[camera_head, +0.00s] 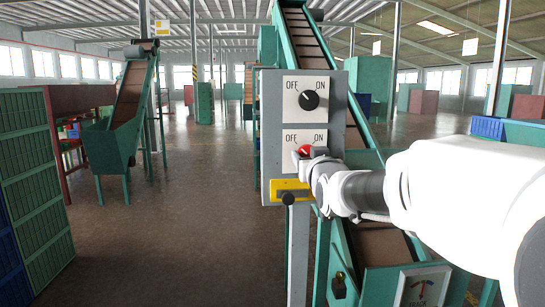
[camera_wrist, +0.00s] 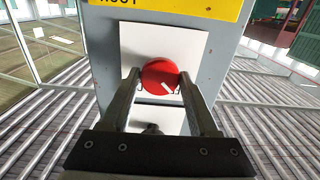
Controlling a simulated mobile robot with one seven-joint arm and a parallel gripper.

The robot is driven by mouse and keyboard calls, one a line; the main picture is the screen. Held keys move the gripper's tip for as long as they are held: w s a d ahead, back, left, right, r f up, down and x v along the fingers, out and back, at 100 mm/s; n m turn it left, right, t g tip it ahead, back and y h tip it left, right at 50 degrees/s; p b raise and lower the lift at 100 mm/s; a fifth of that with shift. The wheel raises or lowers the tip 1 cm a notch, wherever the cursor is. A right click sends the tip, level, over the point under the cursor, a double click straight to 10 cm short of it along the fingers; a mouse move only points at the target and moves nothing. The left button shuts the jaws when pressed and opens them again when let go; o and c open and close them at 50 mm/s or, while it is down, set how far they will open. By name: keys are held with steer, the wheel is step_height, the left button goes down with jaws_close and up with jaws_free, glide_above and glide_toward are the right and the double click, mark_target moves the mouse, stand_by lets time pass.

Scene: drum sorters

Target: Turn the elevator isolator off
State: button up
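A grey control box (camera_head: 334,120) stands on a post in the middle of the head view. Its upper white plate has a black knob (camera_head: 309,100) between OFF and ON, its pointer toward the upper left. The lower plate has a red knob (camera_head: 304,151), also under OFF and ON. My gripper (camera_wrist: 159,75) has its fingers on either side of the red knob (camera_wrist: 159,76) in the wrist view. Whether they press on it is unclear. The knob's white mark points lower right in this view, where the yellow label (camera_wrist: 190,7) is at the top.
A yellow panel (camera_head: 290,190) with a dark round part sits below the red knob. A green inclined conveyor (camera_head: 309,45) runs behind the box, and a dial (camera_head: 421,288) sits at lower right. Open floor (camera_head: 180,230) lies to the left.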

steer(key=o, duration=0.3)
steer(key=shift+o, duration=0.2)
steer(key=s+p, duration=0.1)
steer(key=s, duration=1.6)
steer(key=shift+s+p, duration=0.2)
steer(key=shift+p, duration=0.1)
steer(key=s+f+g, duration=1.2)
steer(key=s+f, duration=0.5)
steer(key=f, duration=0.1)
step_height(320, 180, up, 18)
steer(key=p, duration=1.8)
steer(key=shift+s, duration=0.45)
